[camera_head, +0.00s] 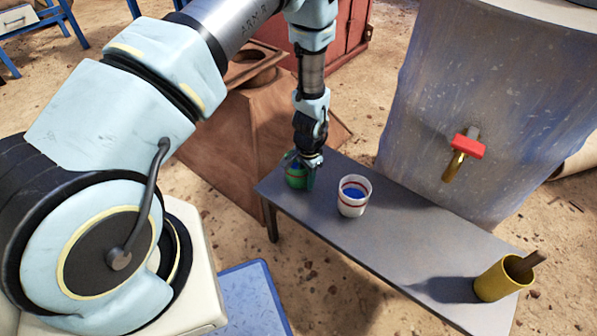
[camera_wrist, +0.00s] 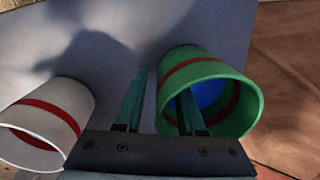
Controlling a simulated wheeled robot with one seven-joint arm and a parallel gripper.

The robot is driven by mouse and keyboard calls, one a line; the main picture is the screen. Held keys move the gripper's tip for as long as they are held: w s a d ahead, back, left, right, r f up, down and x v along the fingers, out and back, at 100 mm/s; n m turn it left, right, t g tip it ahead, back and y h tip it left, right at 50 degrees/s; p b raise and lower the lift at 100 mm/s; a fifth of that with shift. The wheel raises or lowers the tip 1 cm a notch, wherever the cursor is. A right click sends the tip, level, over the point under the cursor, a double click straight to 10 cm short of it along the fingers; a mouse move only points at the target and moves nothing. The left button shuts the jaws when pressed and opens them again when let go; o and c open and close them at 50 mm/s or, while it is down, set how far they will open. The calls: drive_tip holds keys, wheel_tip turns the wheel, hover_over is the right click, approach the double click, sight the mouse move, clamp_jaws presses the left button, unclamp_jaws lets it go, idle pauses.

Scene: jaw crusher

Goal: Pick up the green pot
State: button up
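The green pot (camera_head: 294,181) with a red band stands near the far left end of the grey table (camera_head: 385,235). My gripper (camera_head: 307,166) points down at it from above. In the wrist view the green pot (camera_wrist: 182,66) has a blue inside. One finger of my gripper (camera_wrist: 163,100) is outside the pot's left wall, and the other reaches into its mouth. A gap shows between the fingers, with the pot's wall between them. The gripper looks open; whether a finger touches the wall I cannot tell.
A white pot (camera_head: 352,203) with a red band stands close to the right; it also shows in the wrist view (camera_wrist: 60,105). A yellow cup (camera_head: 497,281) stands at the table's near right end. A large tank with a red-handled tap (camera_head: 467,147) is behind the table.

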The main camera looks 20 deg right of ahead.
clamp_jaws()
idle(1.4)
